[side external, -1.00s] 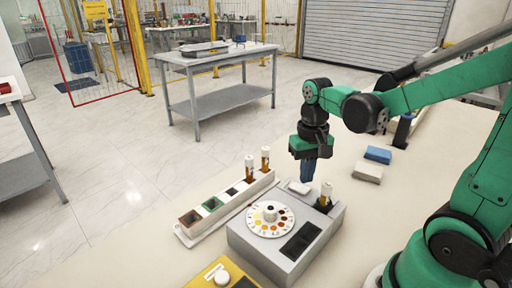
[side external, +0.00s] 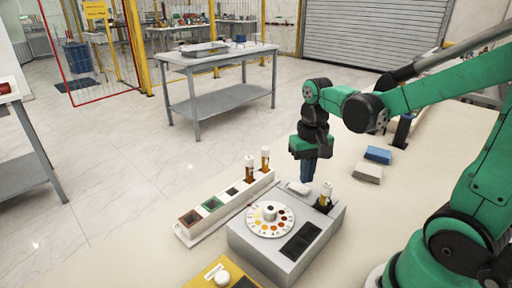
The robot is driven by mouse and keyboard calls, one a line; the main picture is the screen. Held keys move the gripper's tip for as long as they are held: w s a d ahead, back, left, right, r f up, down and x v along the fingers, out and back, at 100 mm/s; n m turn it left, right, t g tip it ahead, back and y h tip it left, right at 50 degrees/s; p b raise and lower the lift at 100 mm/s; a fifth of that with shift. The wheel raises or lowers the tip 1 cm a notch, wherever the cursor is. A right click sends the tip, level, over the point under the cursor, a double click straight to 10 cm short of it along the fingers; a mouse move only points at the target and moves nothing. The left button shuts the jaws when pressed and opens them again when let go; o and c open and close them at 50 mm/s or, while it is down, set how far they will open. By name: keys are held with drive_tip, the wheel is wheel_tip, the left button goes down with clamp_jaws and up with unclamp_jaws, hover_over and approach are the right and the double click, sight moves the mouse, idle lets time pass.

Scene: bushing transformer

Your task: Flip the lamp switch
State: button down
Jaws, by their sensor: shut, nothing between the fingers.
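A grey box-shaped device (side external: 318,245) stands on the pale table. On its top are a round white dial (side external: 253,223) with coloured spots, a dark panel (side external: 300,240), and a small white raised part (side external: 298,188) near the back edge. Which part is the lamp switch is too small to tell. My gripper (side external: 307,180) points down at the back of the device, close to the white part. It is shut and empty. I cannot tell whether its tips touch the device, and they partly hide its back edge.
An amber vial (side external: 325,196) stands at the device's back right corner. A white rack (side external: 228,208) with more vials is to the left. A yellow box (side external: 235,268) is in front. Blue (side external: 378,154) and white (side external: 367,173) blocks lie behind on the right.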

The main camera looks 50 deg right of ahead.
sight(305, 189)
drive_tip(key=shift+f, duration=1.15)
idle(0.4)
drive_tip(key=shift+r, duration=3.5)
drive_tip(key=a+n+t, duration=0.4)
drive_tip(key=a, duration=0.1)
drive_tip(key=a+n+t, duration=0.2)
drive_tip(key=t, duration=0.1)
drive_tip(key=shift+w+a, duration=0.35)
drive_tip(key=shift+a, duration=0.05)
